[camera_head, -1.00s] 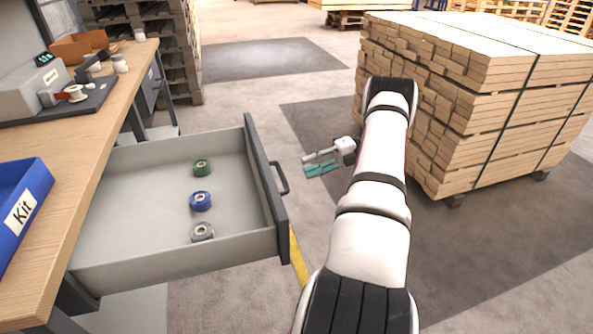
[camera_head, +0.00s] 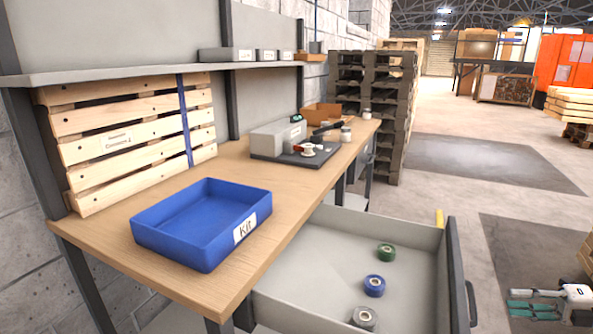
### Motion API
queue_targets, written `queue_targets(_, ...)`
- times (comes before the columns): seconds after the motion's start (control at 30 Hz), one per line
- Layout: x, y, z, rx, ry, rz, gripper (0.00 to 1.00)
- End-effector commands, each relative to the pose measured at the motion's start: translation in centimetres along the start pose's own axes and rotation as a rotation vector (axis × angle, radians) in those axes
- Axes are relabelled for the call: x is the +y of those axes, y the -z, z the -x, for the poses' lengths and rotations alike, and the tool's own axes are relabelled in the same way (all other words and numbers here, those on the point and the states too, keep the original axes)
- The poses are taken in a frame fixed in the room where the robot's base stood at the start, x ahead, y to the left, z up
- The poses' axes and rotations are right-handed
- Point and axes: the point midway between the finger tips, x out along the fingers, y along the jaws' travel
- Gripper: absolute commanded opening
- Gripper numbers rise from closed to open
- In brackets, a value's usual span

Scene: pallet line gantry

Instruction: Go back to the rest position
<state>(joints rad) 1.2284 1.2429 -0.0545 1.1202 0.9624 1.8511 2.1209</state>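My gripper (camera_head: 535,301) is at the bottom right edge of the head view, to the right of the open drawer's front. Its two teal-padded fingers point left and stand apart, with nothing seen between them. Most of my arm is out of view.
The open drawer (camera_head: 318,273) holds a green tape roll (camera_head: 386,252), a blue roll (camera_head: 374,285) and a grey roll (camera_head: 363,318). An empty blue Kit bin (camera_head: 165,238) sits on the workbench (camera_head: 275,262). Stacked pallets (camera_head: 388,110) stand behind. Floor right of the drawer looks clear.

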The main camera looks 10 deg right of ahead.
Motion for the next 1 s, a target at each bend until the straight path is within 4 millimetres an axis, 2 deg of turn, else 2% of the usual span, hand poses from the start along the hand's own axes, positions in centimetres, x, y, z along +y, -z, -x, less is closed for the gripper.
queue_targets(0.1,4.4,-0.6,-2.4,0.082,0.054,0.133,0.33)
queue_targets(0.23,9.9,-0.3,-5.9,0.206,0.121,0.334,0.33)
queue_targets(0.37,15.1,1.1,-9.5,0.340,0.171,0.546,0.33)
queue_targets(0.47,18.8,2.9,-12.1,0.448,0.195,0.712,0.33)
queue_targets(0.57,22.2,5.2,-14.5,0.560,0.209,0.881,0.33)
queue_targets(0.7,26.3,9.1,-17.4,0.723,0.208,1.119,0.33)
queue_targets(0.9,30.8,15.8,-20.3,0.964,0.168,1.465,0.33)
queue_targets(1.0,32.3,19.5,-21.2,1.090,0.129,1.636,0.33)
